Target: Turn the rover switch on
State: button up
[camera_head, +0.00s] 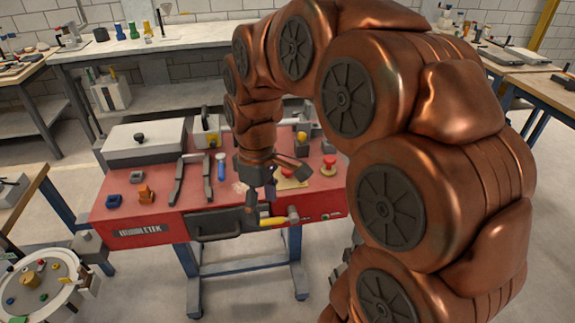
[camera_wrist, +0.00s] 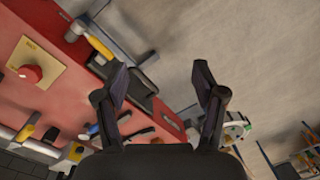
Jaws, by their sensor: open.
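My gripper (camera_head: 272,192) is over the front part of the red bench (camera_head: 165,215), right of its middle. It also shows in the wrist view (camera_wrist: 160,74), where its two dark fingers are spread with nothing between them. A red knob (camera_wrist: 30,73) on a yellow plate (camera_wrist: 46,57) is at the left of the wrist view, apart from the fingers. In the head view the yellow plate (camera_head: 293,183) is just right of my gripper and partly hidden by it. No readable label shows which fitting is the rover switch.
Another red knob (camera_head: 329,162) is near the bench's right end. A yellow-handled tool (camera_head: 272,221) is at the front edge beside a black drawer front (camera_head: 214,223). A grey-lidded box (camera_head: 145,142) and several tools stand left. Floor is free in front.

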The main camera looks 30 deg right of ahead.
jog(key=w+d+f+n, duration=0.1)
jog(key=w+d+n, duration=0.3)
jog(key=w+d, duration=0.6)
jog(key=n+t+p, duration=0.1)
jog(key=n, duration=0.2)
send_near(288, 173)
jog(key=shift+w+d+f, duration=0.35)
jog(key=shift+w+f, duration=0.25)
jog(key=shift+w, duration=0.2)
jog(key=shift+d+f, duration=0.1)
jog(key=shift+w+f+p, duration=0.1)
jog(key=shift+f+p, duration=1.3)
jog(key=shift+f, duration=2.4)
jog(key=shift+c, duration=0.4)
jog(key=c, duration=1.1)
jog(key=shift+o, duration=0.2)
